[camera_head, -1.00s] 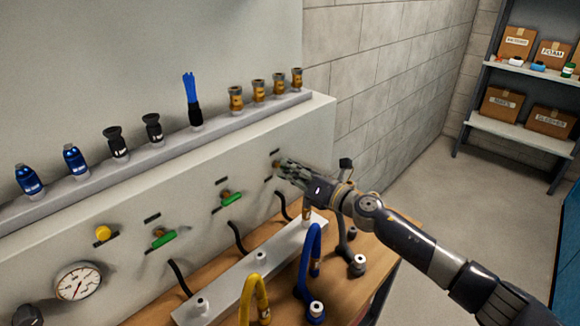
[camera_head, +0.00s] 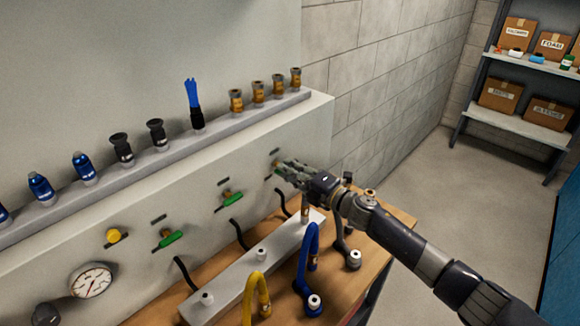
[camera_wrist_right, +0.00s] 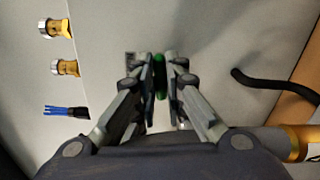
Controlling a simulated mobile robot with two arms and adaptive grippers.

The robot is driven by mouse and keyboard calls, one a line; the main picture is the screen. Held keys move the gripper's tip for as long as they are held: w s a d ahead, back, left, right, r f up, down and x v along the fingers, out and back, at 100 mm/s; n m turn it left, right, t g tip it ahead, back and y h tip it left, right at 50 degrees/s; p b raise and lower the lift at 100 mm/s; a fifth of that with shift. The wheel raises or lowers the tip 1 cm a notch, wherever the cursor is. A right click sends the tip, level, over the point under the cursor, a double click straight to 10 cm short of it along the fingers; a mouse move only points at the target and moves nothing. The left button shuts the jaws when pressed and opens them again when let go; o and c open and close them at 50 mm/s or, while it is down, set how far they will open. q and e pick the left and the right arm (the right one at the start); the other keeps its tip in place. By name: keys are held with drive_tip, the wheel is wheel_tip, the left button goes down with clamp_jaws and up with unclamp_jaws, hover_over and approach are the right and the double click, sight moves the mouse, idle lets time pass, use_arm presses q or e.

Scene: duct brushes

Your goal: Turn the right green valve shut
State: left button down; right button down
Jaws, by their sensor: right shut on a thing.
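The right green valve handle (camera_wrist_right: 159,75) shows between my fingers in the right wrist view, seen as a narrow green bar. My right gripper (camera_wrist_right: 160,78) is shut on it, one finger on each side. In the head view my right gripper (camera_head: 283,169) reaches the panel from the right and hides most of this valve. The middle green valve (camera_head: 232,197) and the left green valve (camera_head: 171,239) have green handles lying nearly along the panel. My left gripper is not in view.
A yellow knob (camera_head: 114,236) and a gauge (camera_head: 91,280) are on the panel's left. Nozzles and a blue brush (camera_head: 193,101) stand on the ledge above. A grey manifold (camera_head: 245,278), yellow hose (camera_head: 255,285) and blue hose (camera_head: 311,250) stand on the bench below the arm.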

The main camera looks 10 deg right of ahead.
drive_tip(key=shift+m, duration=0.6)
drive_tip(key=shift+f+m, duration=0.1)
drive_tip(key=shift+m, duration=0.2)
drive_tip(key=c, duration=1.7)
unclamp_jaws()
drive_tip(key=shift+o, duration=0.2)
drive_tip(key=v, duration=1.2)
